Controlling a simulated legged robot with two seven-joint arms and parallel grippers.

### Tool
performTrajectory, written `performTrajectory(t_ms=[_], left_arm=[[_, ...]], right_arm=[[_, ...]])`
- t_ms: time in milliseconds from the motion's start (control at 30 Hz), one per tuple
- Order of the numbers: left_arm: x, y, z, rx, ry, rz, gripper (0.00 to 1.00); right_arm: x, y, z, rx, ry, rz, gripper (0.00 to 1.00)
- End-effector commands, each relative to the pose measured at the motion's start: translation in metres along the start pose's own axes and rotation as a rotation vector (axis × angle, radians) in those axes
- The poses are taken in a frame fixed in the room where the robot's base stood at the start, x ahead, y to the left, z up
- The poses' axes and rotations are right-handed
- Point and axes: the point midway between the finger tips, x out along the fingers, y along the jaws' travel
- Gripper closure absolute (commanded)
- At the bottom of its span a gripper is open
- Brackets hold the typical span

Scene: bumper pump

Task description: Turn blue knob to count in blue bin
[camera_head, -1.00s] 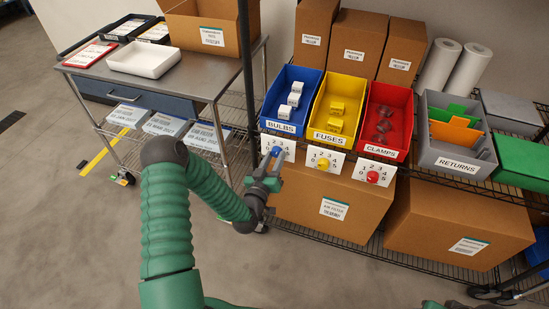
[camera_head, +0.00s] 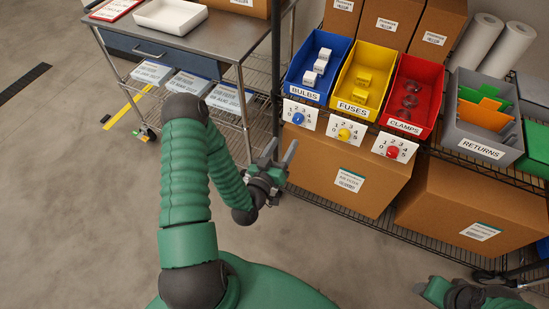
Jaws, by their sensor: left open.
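The blue bin (camera_head: 305,92), labelled BULBS, stands on the rack and holds 3 white boxes (camera_head: 320,66). Below its front edge is a white dial card (camera_head: 300,107) with numbers around the blue knob (camera_head: 298,118). Which number the knob points to is too small to tell. My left gripper (camera_head: 281,150) is open and empty, below and left of the knob and apart from it. The knob is not covered. My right gripper (camera_head: 422,289) shows at the bottom right edge, low and far from the dials; its jaws are unclear.
A yellow FUSES bin (camera_head: 354,108) with a yellow knob (camera_head: 344,134) and a red CLAMPS bin (camera_head: 404,126) with a red knob (camera_head: 392,151) stand to the right. A dark rack post (camera_head: 276,70) is left of the blue dial. Cardboard boxes (camera_head: 345,170) sit below.

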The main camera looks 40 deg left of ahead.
Motion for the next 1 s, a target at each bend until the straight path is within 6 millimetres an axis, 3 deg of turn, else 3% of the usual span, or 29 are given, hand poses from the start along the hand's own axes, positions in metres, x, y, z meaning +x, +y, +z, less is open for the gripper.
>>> performTrajectory(t_ms=[133, 333, 833, 1000], left_arm=[[-0.040, -0.001, 0.002, -0.002, -0.006, -0.002, 0.45], [-0.068, -0.001, 0.002, -0.001, -0.002, -0.002, 0.45], [-0.070, 0.000, 0.001, 0.003, -0.005, 0.003, 0.45], [-0.052, 0.024, 0.026, 0.118, -0.191, 0.104, 0.45]], right_arm=[[-0.001, 0.000, 0.000, 0.000, 0.000, 0.000, 0.44], [0.002, 0.000, 0.000, 0.000, 0.000, 0.000, 0.44], [0.002, 0.000, 0.000, 0.000, 0.000, 0.000, 0.44], [0.001, 0.000, 0.000, 0.000, 0.000, 0.000, 0.44]])
